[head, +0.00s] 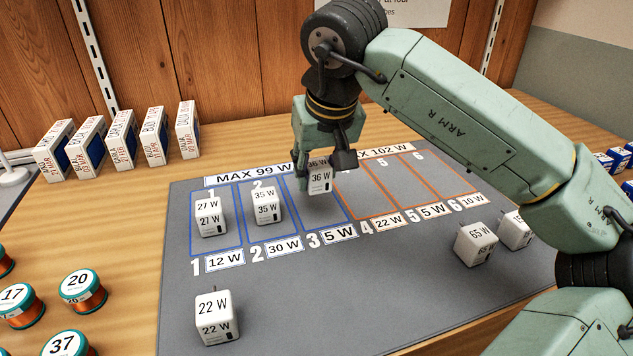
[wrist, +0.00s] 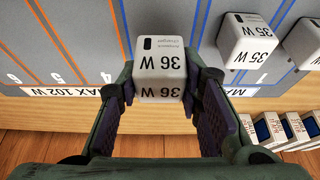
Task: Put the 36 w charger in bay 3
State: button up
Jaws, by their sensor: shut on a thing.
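The 36 W charger (head: 319,181) is a white block, upright in my gripper (head: 325,158) in the head view. My gripper is shut on it, and its dark finger pads flank the charger (wrist: 160,66) in the wrist view. The charger shows over the upper part of bay 3 (head: 322,212), a blue-outlined slot on the grey mat with a 5 W label below it. I cannot tell whether its base touches the mat. My gripper hides part of the bay's far end and the signs behind.
Bay 1 holds a 27 W charger (head: 210,216); bay 2 holds a 35 W charger (head: 266,207). The orange bays 4 to 6 (head: 405,185) look empty. A 22 W charger (head: 216,317) stands front left, a 65 W charger (head: 475,243) and another at right. Small boxes (head: 121,140) stand behind.

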aim_at(317, 185)
jog(key=shift+w+f, duration=0.1)
jog(key=shift+f, duration=1.65)
jog(key=shift+f, duration=0.15)
jog(key=o, duration=1.2)
jog(key=shift+r, duration=0.2)
jog(key=v, duration=1.2)
